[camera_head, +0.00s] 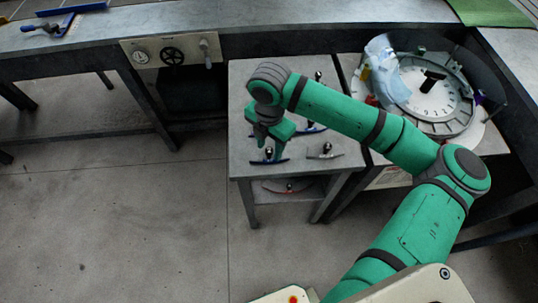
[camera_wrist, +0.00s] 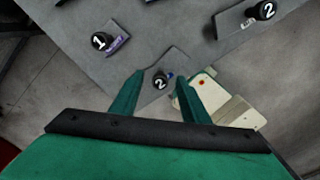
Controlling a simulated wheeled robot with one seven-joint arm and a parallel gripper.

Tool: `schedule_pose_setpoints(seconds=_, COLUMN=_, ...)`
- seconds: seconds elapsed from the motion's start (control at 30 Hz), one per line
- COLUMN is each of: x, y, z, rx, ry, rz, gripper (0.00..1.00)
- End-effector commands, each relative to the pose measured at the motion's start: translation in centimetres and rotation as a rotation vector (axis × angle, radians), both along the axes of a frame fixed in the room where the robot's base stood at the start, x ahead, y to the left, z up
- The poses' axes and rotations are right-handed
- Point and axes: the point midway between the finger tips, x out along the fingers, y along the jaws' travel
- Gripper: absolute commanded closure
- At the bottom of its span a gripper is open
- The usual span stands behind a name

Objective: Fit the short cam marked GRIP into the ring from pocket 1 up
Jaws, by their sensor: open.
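Several curved cams with black ball knobs lie on the small grey table. In the head view one blue-edged cam (camera_head: 268,161) is under my gripper (camera_head: 266,138), and a grey cam (camera_head: 325,155) lies to its right. In the wrist view my gripper (camera_wrist: 160,76) is open, and a knob marked 2 (camera_wrist: 160,82) shows between its fingertips, not gripped. A knob marked 1 (camera_wrist: 100,41) with a purple label is at upper left, and another knob marked 2 (camera_wrist: 264,10) is at upper right. I cannot read GRIP on any. The ring (camera_head: 463,118) stands at right; its pocket numbers are unclear.
A pale bluish crumpled sheet (camera_head: 384,70) lies over the ring's left side. A dark curved guard (camera_head: 482,72) stands behind it. A red-edged cam (camera_head: 288,187) lies on the shelf below. The left floor is clear.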

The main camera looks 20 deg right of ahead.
Motion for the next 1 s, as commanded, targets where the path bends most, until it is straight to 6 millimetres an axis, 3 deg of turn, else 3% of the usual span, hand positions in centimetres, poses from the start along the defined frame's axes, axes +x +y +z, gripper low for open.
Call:
schedule_pose_setpoints(seconds=0.03, x=0.0, y=0.0, z=0.0, rx=0.000, ry=0.000, rz=0.000, gripper=0.58)
schedule_pose_setpoints(seconds=0.2, x=0.0, y=-0.1, z=0.0, rx=0.000, ry=0.000, rz=-0.001, gripper=0.99)
schedule_pose_setpoints(seconds=0.67, x=0.0, y=-0.1, z=0.6, rx=0.000, ry=-0.002, rz=-0.001, gripper=1.00)
schedule_pose_setpoints(seconds=0.87, x=0.1, y=0.0, z=3.3, rx=0.001, ry=-0.003, rz=0.003, gripper=1.00)
schedule_pose_setpoints(seconds=1.0, x=-2.4, y=-0.7, z=6.1, rx=0.001, ry=-0.003, rz=-0.001, gripper=1.00)
